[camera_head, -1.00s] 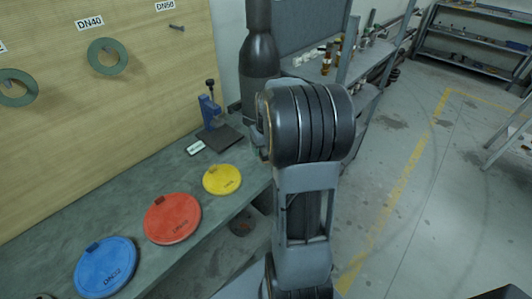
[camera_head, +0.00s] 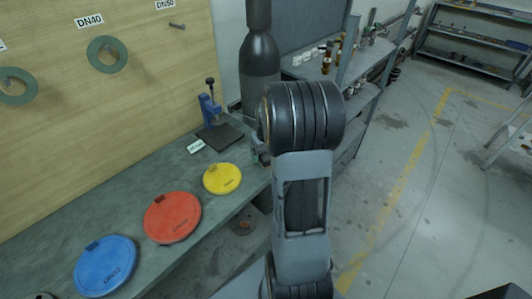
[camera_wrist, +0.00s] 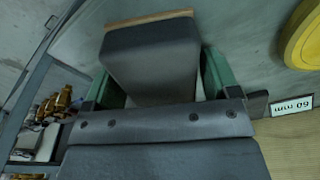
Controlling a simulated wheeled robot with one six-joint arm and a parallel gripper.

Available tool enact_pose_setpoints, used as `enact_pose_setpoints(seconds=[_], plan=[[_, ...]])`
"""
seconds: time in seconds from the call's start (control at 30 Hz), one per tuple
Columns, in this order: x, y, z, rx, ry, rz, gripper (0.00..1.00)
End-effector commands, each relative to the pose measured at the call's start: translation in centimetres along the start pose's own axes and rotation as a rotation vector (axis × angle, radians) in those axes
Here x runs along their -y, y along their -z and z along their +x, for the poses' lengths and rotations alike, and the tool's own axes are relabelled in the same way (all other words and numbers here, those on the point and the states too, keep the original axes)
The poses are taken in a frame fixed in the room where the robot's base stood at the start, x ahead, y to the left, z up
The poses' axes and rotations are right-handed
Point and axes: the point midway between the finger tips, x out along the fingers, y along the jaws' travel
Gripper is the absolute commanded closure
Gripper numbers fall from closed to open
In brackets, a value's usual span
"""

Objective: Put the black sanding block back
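The black sanding block (camera_wrist: 150,62) fills the middle of the wrist view, dark grey with a tan strip along its far edge. My gripper (camera_wrist: 160,80) has its two green fingers on either side of the block and is shut on it. In the head view my own arm hides the block and most of the gripper, which is beside the workbench's right edge. I cannot make out an empty place for the block.
Blue (camera_head: 105,266), red (camera_head: 172,217) and yellow (camera_head: 222,179) discs lie on the grey bench (camera_head: 60,240). A small blue press (camera_head: 211,110) and a white label (camera_head: 196,147) are behind them. Fittings stand on a shelf (camera_head: 345,75) beyond my arm. Open floor is at right.

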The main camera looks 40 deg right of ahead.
Motion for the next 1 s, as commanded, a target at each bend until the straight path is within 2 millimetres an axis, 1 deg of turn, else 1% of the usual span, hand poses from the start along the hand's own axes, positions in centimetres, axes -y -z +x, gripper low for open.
enact_pose_setpoints(seconds=[0.03,0.1,0.33,0.47,0.57,0.8,1.0], plan=[[0.0,0.0,0.0,0.000,0.000,0.000,0.13],[0.0,0.0,0.0,0.000,0.000,0.000,0.07],[0.0,0.0,-0.1,0.000,0.000,0.000,0.07],[0.0,0.1,-1.0,-0.002,-0.001,0.000,0.07],[-0.1,0.1,-2.6,-0.004,-0.002,0.001,0.07],[-0.1,0.1,-7.3,-0.004,-0.002,0.001,0.07],[-0.1,0.1,-10.4,-0.003,-0.001,0.001,0.07]])
